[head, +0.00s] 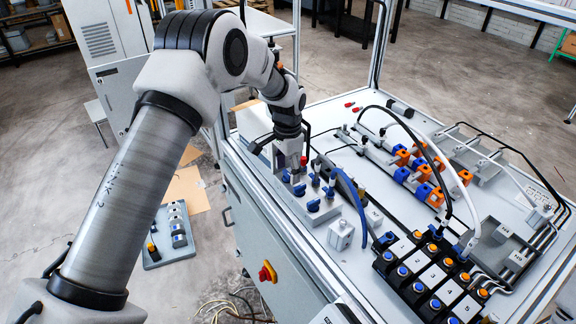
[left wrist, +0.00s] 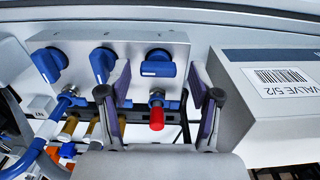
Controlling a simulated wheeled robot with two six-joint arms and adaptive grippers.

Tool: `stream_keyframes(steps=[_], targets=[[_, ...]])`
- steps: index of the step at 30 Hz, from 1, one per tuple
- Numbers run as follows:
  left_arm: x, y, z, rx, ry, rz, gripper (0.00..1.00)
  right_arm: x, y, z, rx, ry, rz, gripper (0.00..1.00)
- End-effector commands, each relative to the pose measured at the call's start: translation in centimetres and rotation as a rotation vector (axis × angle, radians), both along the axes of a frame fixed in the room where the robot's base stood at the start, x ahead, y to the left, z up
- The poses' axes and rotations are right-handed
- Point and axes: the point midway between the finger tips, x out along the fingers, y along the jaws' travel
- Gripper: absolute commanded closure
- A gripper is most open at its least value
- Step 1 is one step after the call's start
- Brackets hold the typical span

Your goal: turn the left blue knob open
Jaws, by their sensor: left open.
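A grey valve block (head: 322,213) carries a row of blue knobs. The knob farthest left in the head view (head: 287,176) is partly hidden under my left gripper (head: 290,160). In the left wrist view that knob (left wrist: 158,68) shows at the right end of the row, its handle lying sideways. My left gripper (left wrist: 160,88) is open, with one finger to each side of this knob and a visible gap on both sides. My right gripper is not in view.
A red-tipped fitting (left wrist: 156,117) stands just below the knob, between the fingers. A grey box labelled valve 5/2 (left wrist: 280,95) is close on the right. Blue hoses (left wrist: 42,150) run at lower left. A black button panel (head: 430,275) stands farther right on the bench.

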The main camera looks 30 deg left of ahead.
Motion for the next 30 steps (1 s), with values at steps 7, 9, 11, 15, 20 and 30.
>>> stream_keyframes(steps=[7, 9, 11, 15, 20, 30], targets=[[0.00, 0.00, -0.10, 0.000, 0.000, 0.000, 0.51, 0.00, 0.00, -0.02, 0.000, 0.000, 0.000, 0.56], [0.00, 0.00, -0.09, 0.000, 0.000, 0.000, 0.75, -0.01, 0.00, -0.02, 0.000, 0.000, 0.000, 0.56], [-0.01, -0.01, -0.10, 0.000, 0.000, 0.000, 0.96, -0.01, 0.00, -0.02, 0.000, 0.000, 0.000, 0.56], [-0.02, -0.01, -0.14, -0.001, 0.001, 0.000, 0.96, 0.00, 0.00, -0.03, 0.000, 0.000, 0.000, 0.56], [-0.04, -0.02, -0.16, 0.000, 0.001, 0.010, 0.96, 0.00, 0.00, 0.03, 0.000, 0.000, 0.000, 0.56], [-0.05, -0.05, -0.15, 0.000, 0.004, 0.141, 0.96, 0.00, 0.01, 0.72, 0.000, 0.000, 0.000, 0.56]])
